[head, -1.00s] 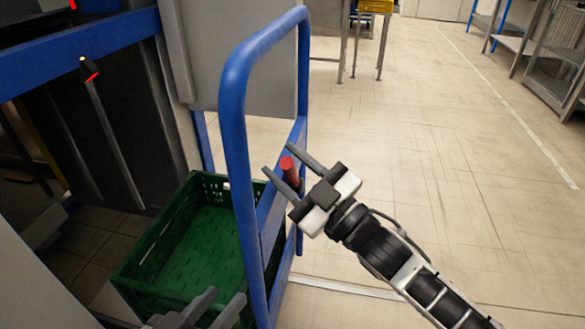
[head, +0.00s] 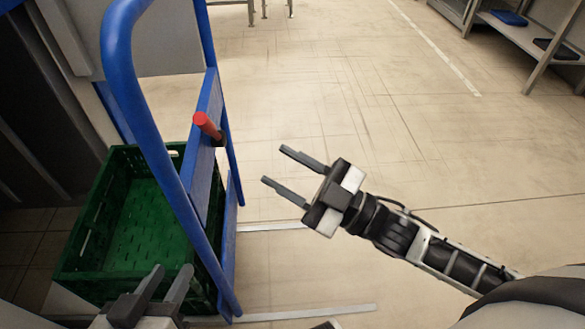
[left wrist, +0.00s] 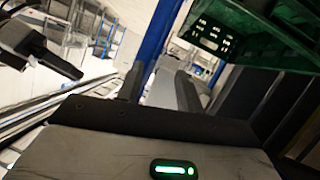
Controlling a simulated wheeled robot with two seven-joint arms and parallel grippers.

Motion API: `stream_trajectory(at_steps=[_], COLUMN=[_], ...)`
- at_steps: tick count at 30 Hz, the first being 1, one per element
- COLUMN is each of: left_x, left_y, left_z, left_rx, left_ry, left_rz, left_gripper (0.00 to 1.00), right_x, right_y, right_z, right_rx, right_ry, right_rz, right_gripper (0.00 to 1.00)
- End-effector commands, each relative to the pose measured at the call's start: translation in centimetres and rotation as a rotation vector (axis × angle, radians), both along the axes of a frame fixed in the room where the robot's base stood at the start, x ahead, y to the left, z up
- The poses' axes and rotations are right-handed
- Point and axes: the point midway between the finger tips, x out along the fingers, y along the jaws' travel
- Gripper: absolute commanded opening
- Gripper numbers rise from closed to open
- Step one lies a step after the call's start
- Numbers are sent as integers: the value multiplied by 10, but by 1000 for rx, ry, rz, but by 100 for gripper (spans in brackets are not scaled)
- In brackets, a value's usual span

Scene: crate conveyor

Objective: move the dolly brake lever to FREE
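The brake lever (head: 207,125) has a red grip and sits on the blue crossbar of the dolly handle (head: 168,160) in the head view. It leans up and to the left. My right gripper (head: 272,166) is open and empty, to the right of the lever and apart from it, over bare floor. My left gripper (head: 168,282) is low in the head view, open, in front of the green crate; its fingers also show in the left wrist view (left wrist: 155,85) with nothing between them. I cannot read any FREE marking.
A green crate (head: 62,262) stands behind the blue handle. A grey machine panel (head: 165,45) is at the upper left. A shelf (head: 535,40) stands at the upper right. The floor right of the dolly is clear.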

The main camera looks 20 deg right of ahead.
Motion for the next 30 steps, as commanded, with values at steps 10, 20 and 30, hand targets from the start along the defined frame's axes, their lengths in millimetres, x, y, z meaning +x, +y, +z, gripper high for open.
stream_trajectory(at_steps=[10, 20, 30], left_x=[5, 4, -1], left_y=[1, 5, 19], left_z=[4, 10, 9], left_rx=[1, 18, 88], left_ry=[-12, 23, 150], left_rz=[2, 17, 45], left_gripper=[36, 36, 36], right_x=[-6, 8, 51], right_y=[-6, -10, -18], right_z=[-3, 11, 38], right_rx=[-1, 155, 705], right_ry=[-1, 136, 685], right_rz=[0, 73, 363], right_gripper=[39, 0, 0])
